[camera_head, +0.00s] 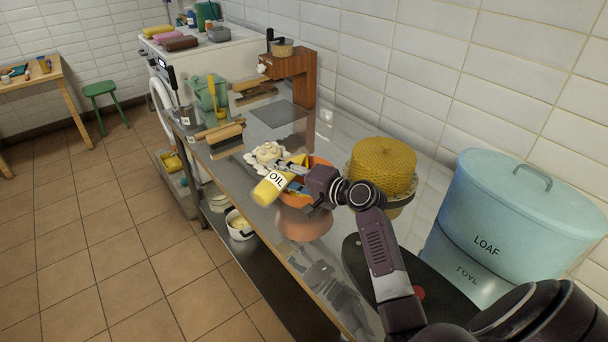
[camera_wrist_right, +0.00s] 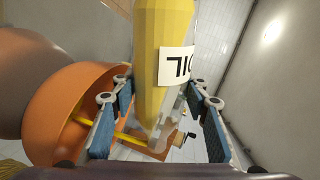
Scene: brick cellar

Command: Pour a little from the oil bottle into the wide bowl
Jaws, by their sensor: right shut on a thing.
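The yellow oil bottle (camera_head: 270,189), with a white OIL label, is in my right gripper (camera_head: 294,178) over the steel counter. It is tilted well over, its broad end toward the counter's front edge. In the right wrist view the bottle (camera_wrist_right: 165,45) lies between the two blue-padded fingers of the gripper (camera_wrist_right: 160,115). The orange wide bowl (camera_head: 320,163) stands right beside and behind the bottle, partly hidden by my gripper; it also shows at the left of the wrist view (camera_wrist_right: 65,85). I cannot make out the bottle's mouth or any flowing oil. My left gripper is not in view.
A honeycomb-patterned yellow block (camera_head: 382,166) on a stand is close right of the bowl. A pale blue LOAF bin (camera_head: 510,215) stands further right. A white lumpy thing (camera_head: 268,153), wooden brushes (camera_head: 222,133) and a wooden grinder (camera_head: 293,72) are to the left and back.

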